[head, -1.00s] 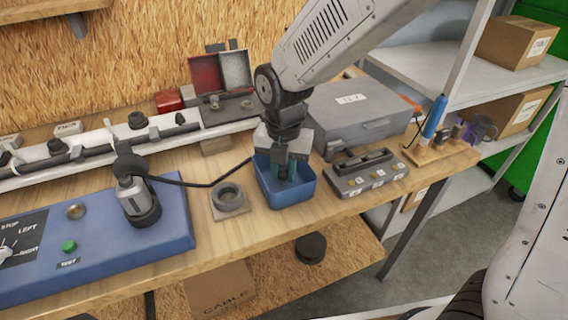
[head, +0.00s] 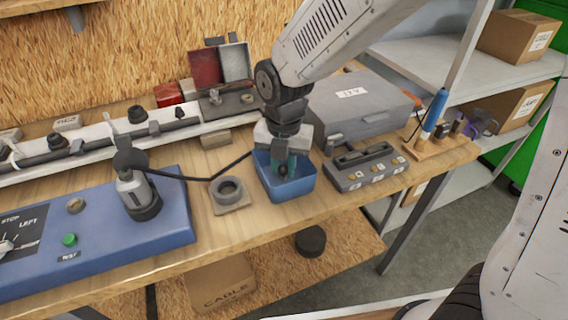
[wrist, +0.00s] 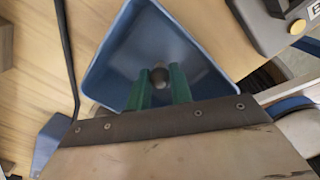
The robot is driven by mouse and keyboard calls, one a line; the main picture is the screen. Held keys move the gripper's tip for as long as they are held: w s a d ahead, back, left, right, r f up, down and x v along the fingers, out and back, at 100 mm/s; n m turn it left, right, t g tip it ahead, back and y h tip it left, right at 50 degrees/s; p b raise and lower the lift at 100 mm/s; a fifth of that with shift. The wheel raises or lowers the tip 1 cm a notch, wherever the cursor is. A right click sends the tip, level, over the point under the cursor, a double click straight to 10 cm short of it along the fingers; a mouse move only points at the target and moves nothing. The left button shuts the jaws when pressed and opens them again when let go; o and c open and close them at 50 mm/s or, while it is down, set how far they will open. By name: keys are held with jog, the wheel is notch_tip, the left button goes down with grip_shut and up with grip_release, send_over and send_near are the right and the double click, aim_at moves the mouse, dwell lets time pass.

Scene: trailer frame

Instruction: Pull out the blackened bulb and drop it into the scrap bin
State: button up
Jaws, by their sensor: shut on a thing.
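My gripper (head: 284,166) points down into the blue open bin (head: 301,187) on the workbench. In the wrist view its green fingers (wrist: 160,84) are shut on a small dark round bulb (wrist: 159,77), held inside the bin's outline. The bin's walls (wrist: 205,75) surround the fingertips. The bulb also shows as a dark spot between the fingers in the head view (head: 283,170). Whether it touches the bin's floor I cannot tell.
A grey ring on a square plate (head: 230,193) stands left of the bin. A grey block with labelled slots (head: 365,167) is close on the right, with a grey case (head: 362,108) behind. A blue control box (head: 100,230) with a black cable lies left.

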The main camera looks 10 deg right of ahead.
jog(key=o, duration=1.2)
jog(key=shift+r, duration=0.15)
jog(key=shift+r, duration=3.4)
